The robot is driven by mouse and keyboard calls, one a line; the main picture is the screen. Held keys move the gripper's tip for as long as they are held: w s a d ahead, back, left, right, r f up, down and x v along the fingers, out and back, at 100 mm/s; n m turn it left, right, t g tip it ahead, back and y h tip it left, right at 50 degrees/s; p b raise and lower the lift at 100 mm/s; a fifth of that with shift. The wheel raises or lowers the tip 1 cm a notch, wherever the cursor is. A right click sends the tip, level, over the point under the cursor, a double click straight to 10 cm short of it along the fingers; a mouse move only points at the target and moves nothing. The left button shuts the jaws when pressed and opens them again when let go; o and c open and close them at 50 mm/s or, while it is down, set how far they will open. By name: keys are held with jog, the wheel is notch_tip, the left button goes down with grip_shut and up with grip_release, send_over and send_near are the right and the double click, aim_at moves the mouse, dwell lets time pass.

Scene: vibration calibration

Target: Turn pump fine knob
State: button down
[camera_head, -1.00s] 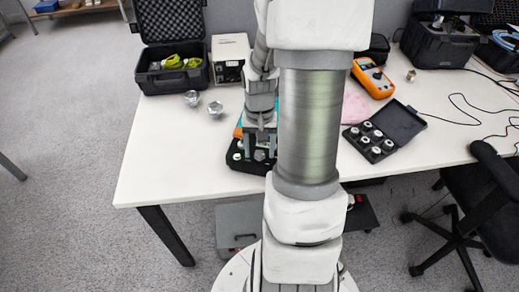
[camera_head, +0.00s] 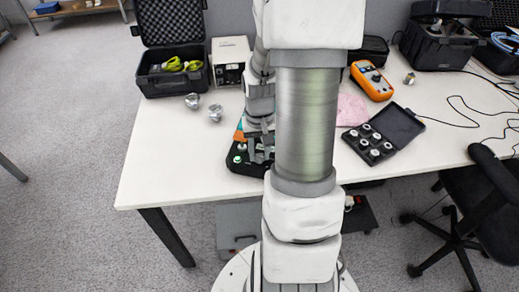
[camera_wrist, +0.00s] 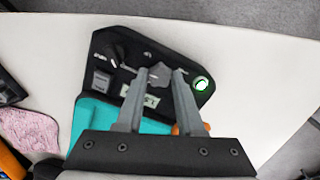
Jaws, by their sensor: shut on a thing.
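The pump (camera_wrist: 125,42) is a black panel with a teal part (camera_wrist: 92,118) and a ring-lit green button (camera_wrist: 201,84) at its right in the wrist view. A grey fine knob (camera_wrist: 160,71) stands on the panel between my fingertips. My gripper (camera_wrist: 164,76) is shut on this knob, one finger on each side. In the head view the pump (camera_head: 235,165) sits near the table's front edge, and my gripper (camera_head: 260,150) is over it. My arm hides part of the pump there.
On the white table (camera_head: 150,150) stand an open black case (camera_head: 172,70), a beige box (camera_head: 229,58), two small metal pieces (camera_head: 203,107), an orange meter (camera_head: 371,80) and an open case of fittings (camera_head: 390,130). A pink cloth (camera_head: 351,110) lies behind my arm. The table's left front is clear.

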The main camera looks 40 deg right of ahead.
aim_at(259, 157)
dwell(0.3)
jog(key=c, duration=0.5)
grip_release()
jog(key=shift+r, duration=0.15)
notch_tip(259, 157, up, 17)
jog(key=p, duration=0.4)
jog(key=shift+r, duration=0.1)
